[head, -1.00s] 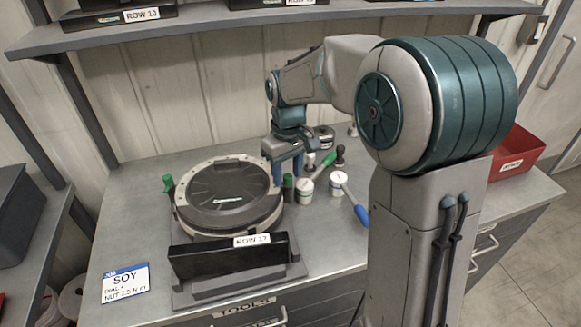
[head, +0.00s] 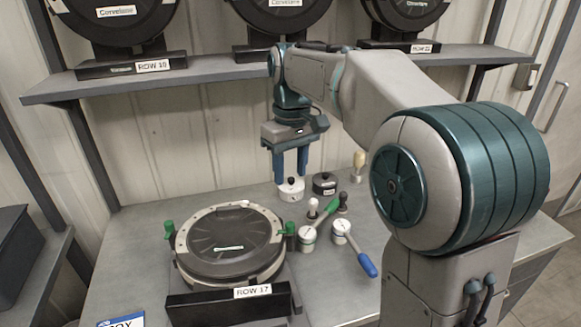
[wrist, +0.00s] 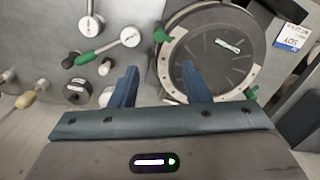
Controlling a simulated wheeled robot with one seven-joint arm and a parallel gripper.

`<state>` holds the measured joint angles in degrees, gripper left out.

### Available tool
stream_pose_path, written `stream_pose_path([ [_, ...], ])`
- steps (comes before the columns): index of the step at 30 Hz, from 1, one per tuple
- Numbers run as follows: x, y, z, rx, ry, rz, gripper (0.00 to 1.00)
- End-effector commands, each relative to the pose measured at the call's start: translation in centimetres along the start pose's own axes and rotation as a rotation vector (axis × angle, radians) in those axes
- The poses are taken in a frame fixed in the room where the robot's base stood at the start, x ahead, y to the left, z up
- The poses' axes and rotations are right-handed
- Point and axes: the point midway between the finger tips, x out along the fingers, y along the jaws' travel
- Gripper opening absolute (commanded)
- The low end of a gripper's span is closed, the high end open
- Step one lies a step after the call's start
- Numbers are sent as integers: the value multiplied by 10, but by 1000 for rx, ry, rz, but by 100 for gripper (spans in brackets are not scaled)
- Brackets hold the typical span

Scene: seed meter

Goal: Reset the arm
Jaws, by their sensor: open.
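My gripper (head: 290,168) points down with its two blue fingers apart and nothing between them. In the head view it hangs above the back of the bench, behind and right of the round seed meter (head: 228,243). In the wrist view the gripper (wrist: 158,88) also shows empty, with the seed meter (wrist: 215,50) at the upper right. The meter has a dark lid, a pale rim and green clamps, and sits in a black stand labelled ROW 17 (head: 225,306). A white-topped cylinder (head: 291,188) stands below or behind the fingertips; contact cannot be told.
A green-handled gauge tool (head: 310,234) and a blue-handled one (head: 354,246) lie right of the meter. A dark cylinder (head: 325,184) stands behind them. A shelf (head: 200,82) with more meters crosses behind my arm. A SOY card (wrist: 292,38) shows in the wrist view.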

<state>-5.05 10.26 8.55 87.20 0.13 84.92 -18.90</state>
Motion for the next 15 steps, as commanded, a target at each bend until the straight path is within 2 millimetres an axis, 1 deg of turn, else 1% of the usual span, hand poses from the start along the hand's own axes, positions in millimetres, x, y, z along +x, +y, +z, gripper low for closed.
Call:
stream_pose_path([
  [7,0,0,0,1,0,0,43],
  [10,0,0,6,14,8,7,43],
  [13,3,0,24,56,27,22,43],
  [15,8,0,44,102,48,38,43],
])
